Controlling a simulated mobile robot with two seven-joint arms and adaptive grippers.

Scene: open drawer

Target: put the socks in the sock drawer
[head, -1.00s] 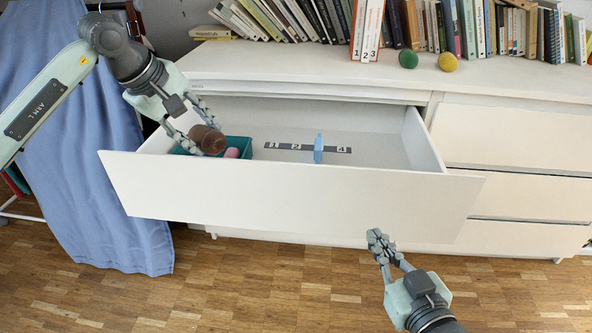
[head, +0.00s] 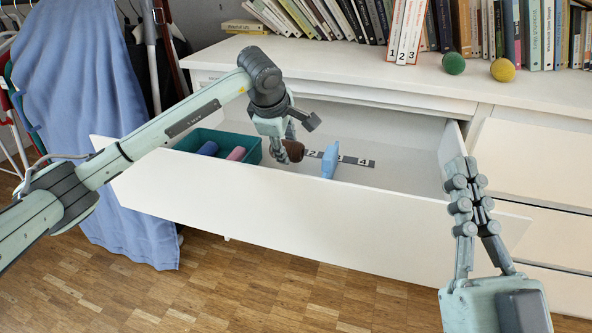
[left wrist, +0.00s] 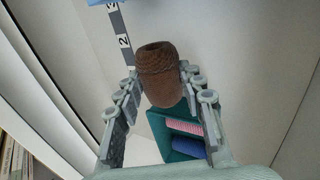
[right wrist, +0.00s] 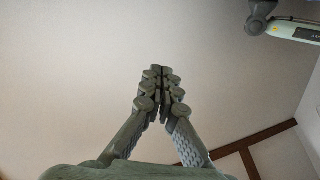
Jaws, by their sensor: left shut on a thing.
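My left gripper (head: 283,152) is shut on a brown rolled sock (head: 294,150) inside the open drawer (head: 300,200), just left of the number strip. The brown sock (left wrist: 157,80) is upright between the fingers in the left wrist view. A light-blue sock (head: 331,159) stands upright on the strip (head: 356,161) near the 3. A teal box (head: 252,145) at the drawer's left holds a dark-blue rolled sock (head: 208,148) and a pink one (head: 236,154); both also show in the left wrist view. My right gripper (head: 463,165) is shut and empty, in front of the drawer's right end.
The white dresser top (head: 330,64) carries books, a green ball (head: 453,63) and a yellow ball (head: 502,69). Closed drawers (head: 545,160) are to the right. A blue cloth (head: 95,110) hangs at left. The drawer's right part is clear.

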